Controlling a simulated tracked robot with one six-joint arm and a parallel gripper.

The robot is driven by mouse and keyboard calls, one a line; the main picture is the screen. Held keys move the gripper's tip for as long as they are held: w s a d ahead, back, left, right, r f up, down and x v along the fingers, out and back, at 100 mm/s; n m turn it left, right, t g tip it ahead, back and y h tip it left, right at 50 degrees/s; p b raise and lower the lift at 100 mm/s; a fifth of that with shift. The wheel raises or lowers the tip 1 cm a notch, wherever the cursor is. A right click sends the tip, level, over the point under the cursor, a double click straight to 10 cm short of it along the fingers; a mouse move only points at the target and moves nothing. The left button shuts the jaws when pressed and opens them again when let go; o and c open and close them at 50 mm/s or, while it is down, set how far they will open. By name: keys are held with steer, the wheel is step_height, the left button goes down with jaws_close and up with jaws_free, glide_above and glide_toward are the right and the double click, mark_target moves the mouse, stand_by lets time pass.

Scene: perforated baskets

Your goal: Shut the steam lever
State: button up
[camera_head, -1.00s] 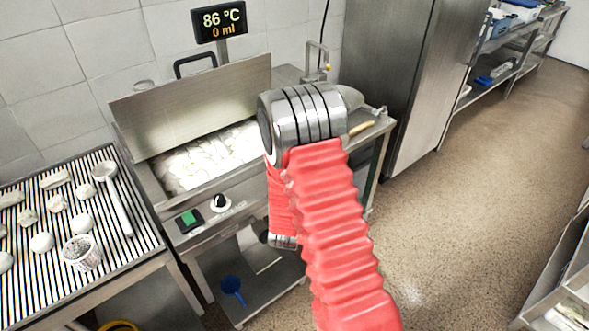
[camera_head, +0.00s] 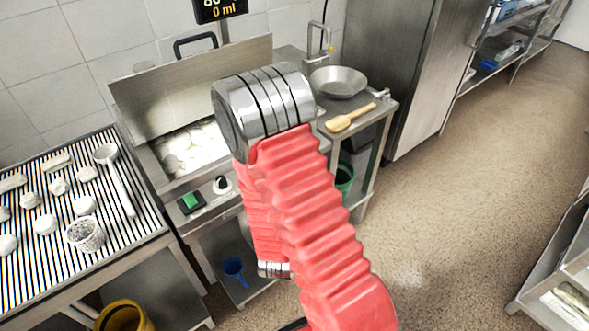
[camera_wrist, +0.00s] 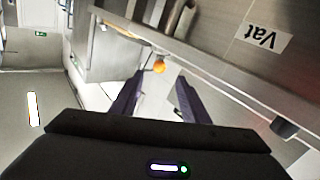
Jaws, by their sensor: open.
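An orange ball-shaped knob (camera_wrist: 159,66), seemingly the steam lever's end, shows in the wrist view just beyond my fingertips. Its rod is too small to make out clearly. My gripper (camera_wrist: 156,88) is open, its two dark fingers apart with nothing between them. The knob lies ahead of the gap, apart from the fingers as far as I can tell. A panel labelled "Vat" (camera_wrist: 262,38) appears upside down at the upper right. In the head view, the steel vat (camera_head: 150,185) has a raised lid and pale contents. My red arm hides the gripper and the lever there.
A striped rack table (camera_head: 60,262) with pale lumps, a ladle and a perforated basket (camera_head: 86,236) stands left. A pan (camera_head: 338,82) and wooden spatula (camera_head: 350,118) sit right of the vat. A blue jug (camera_head: 235,270) is below.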

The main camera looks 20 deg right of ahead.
steer(key=shift+s+a, duration=0.3)
steer(key=shift+s, duration=0.2)
